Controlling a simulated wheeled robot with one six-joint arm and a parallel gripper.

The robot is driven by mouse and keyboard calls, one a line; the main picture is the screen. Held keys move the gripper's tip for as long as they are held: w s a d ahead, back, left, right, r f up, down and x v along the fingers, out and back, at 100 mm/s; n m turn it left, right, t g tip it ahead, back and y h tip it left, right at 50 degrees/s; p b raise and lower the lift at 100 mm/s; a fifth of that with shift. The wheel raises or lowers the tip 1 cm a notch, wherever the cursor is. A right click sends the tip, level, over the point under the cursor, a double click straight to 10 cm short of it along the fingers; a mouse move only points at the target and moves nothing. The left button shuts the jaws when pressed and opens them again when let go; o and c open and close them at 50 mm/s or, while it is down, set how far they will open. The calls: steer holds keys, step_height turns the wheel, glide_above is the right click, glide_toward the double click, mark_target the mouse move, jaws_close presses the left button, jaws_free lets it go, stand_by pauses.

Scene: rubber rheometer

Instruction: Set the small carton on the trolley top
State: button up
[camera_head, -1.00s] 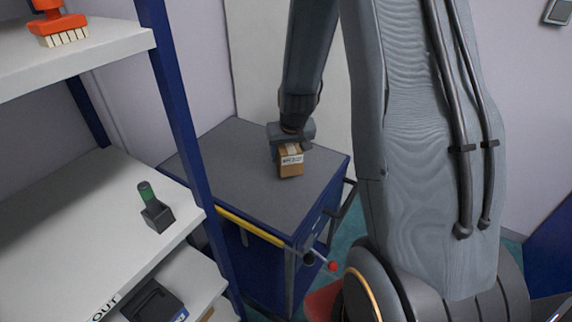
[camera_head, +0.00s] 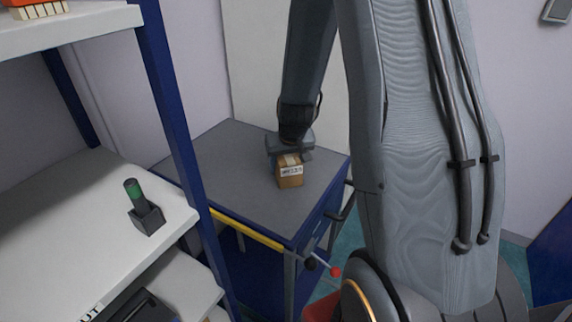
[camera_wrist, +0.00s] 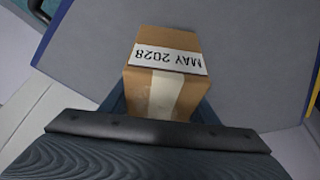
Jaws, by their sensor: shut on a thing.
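The small carton (camera_head: 289,174) is a brown box with pale tape and a white label. In the wrist view the carton (camera_wrist: 165,75) shows the label "MAY 2028" upside down. My gripper (camera_head: 287,156) is shut on the carton, with a finger on each side of it. The trolley top (camera_head: 215,160) is a flat grey surface on a blue body. In the wrist view the trolley top (camera_wrist: 255,70) lies behind the carton. The carton is over the right part of the top, low down; I cannot tell whether its base touches.
A shelf rack with a blue post (camera_head: 172,110) stands at the left. A green-banded cylinder in a dark holder (camera_head: 146,212) is on its middle shelf. The trolley has a yellow front bar (camera_head: 245,231). The left of the trolley top is clear.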

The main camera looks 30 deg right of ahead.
mark_target(289, 158)
steer(key=o, duration=1.3)
steer(key=shift+o, duration=0.2)
steer(key=shift+r+p, duration=0.25)
steer(key=shift+p, duration=0.2)
steer(key=p+v, duration=0.4)
steer(key=v, duration=0.6)
steer(key=shift+v, duration=0.85)
steer(key=s+a+r+n+g, duration=0.1)
steer(key=s+a, duration=0.4)
steer(key=s, duration=0.3)
steer(key=s+a+r+n+g, duration=0.1)
steer(key=s+a+g, duration=0.1)
steer(key=s+a, duration=0.3)
steer(key=s, duration=0.3)
steer(key=shift+a+y, duration=0.4)
steer(key=shift+s+r, duration=0.1)
steer(key=shift+r, duration=0.05)
